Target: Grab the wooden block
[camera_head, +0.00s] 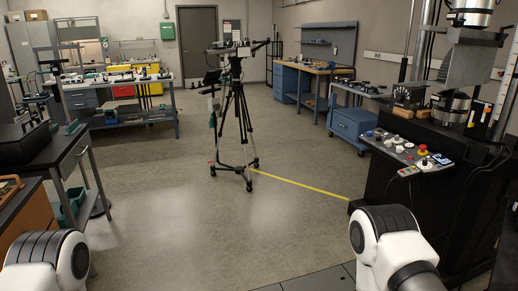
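I cannot make out a wooden block in the head view. White joints of my two arms show at the bottom left and bottom right corners. Neither gripper's fingers show, so what they hold is hidden from me.
A tripod (236,120) with equipment stands mid-floor. A testing machine with a control panel (408,148) is at the right. A dark table (72,158) and a wooden-sided unit (30,215) are at the left. Benches line the back. The floor (190,225) ahead is open.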

